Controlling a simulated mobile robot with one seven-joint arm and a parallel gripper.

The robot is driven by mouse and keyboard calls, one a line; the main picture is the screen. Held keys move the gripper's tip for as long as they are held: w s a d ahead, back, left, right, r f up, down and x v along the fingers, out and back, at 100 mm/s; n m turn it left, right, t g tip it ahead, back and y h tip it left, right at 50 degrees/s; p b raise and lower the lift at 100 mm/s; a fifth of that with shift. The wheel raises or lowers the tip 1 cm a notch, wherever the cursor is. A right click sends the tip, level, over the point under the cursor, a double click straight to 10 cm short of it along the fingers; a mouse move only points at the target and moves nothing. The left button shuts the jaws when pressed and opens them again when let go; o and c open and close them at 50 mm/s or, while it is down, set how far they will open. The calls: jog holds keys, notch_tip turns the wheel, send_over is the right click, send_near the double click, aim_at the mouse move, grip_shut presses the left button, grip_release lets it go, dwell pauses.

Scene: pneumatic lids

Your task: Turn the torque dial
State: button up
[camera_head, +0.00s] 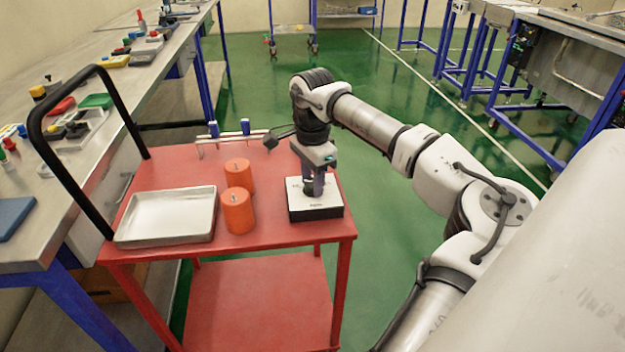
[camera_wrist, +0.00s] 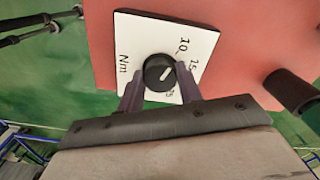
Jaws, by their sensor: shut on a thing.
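The torque dial is a round black knob (camera_wrist: 159,73) with a white pointer line, on a white plate (camera_wrist: 135,40) marked "Nm", "10" and "15". In the wrist view the pointer slants toward the upper right. In the head view the dial's white-topped black box (camera_head: 328,207) sits on the red cart's right side; the knob is hidden there by my gripper. My gripper (camera_head: 314,190) points down over the box. In the wrist view my gripper (camera_wrist: 160,88) has one finger on each side of the knob and is shut on it.
The red cart (camera_head: 275,228) also carries two orange cylinders (camera_head: 237,210) left of the box, a metal tray (camera_head: 168,218) and a rack with blue-topped posts (camera_head: 230,133) at the back. A black handle (camera_head: 60,165) rises at the left, beside a cluttered workbench (camera_head: 95,140).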

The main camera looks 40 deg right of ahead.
jog(key=m, duration=0.4)
jog(key=shift+m, duration=0.3)
jog(key=m+b, duration=0.1)
jog(key=m, duration=0.3)
jog(key=shift+d+m, duration=0.1)
jog(key=shift+m, duration=0.2)
jog(key=m, duration=0.4)
jog(key=shift+b, duration=0.3)
jog(key=shift+m, duration=2)
jog(key=o, duration=1)
jog(key=shift+r, duration=0.15)
